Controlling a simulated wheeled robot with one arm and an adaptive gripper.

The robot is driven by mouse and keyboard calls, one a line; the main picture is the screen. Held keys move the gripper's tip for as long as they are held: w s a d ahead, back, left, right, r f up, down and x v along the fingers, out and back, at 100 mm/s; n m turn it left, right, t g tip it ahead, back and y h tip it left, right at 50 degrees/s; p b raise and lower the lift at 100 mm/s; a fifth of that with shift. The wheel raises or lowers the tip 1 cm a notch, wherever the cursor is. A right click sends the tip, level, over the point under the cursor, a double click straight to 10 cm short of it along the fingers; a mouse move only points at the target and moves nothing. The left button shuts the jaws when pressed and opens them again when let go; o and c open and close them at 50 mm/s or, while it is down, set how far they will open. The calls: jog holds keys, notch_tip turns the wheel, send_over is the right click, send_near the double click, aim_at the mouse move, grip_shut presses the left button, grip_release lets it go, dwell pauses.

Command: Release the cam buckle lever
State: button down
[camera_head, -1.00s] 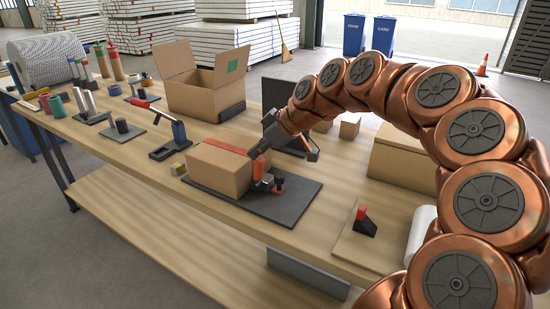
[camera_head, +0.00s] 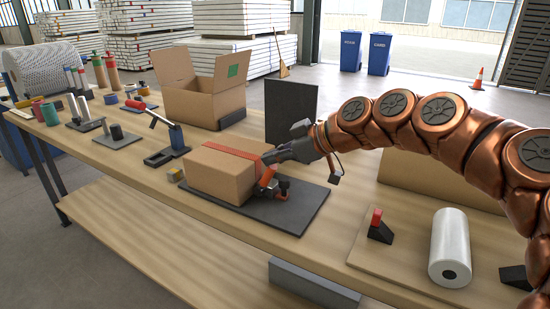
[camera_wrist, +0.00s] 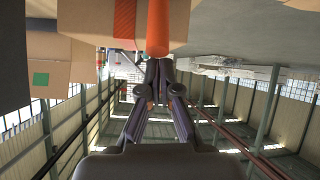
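The orange cam buckle lever (camera_head: 267,177) stands tilted up at the right end of a cardboard box (camera_head: 218,178) with a red strap (camera_head: 232,151) over its top. The buckle's dark base (camera_head: 282,188) is on the black plate below. My gripper (camera_head: 272,157) comes in from the right, its fingers at the lever's upper end. In the wrist view, the orange lever (camera_wrist: 158,28) hangs down from the top edge, its end at the fingertips (camera_wrist: 158,66). The fingers are close together; whether they grip the lever cannot be told.
The black plate (camera_head: 285,212) lies under the box on the wooden bench (camera_head: 155,182). A dark upright panel (camera_head: 291,108) stands behind my gripper.

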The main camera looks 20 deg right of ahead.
aim_at(263, 180)
dwell(0.3)
jog(key=r, duration=0.1)
jog(key=w+a+r+p, duration=0.1)
jog(key=a+r, duration=0.1)
jog(key=shift+w, duration=0.25)
jog(key=v, duration=0.9)
jog(key=shift+s+a, duration=0.1)
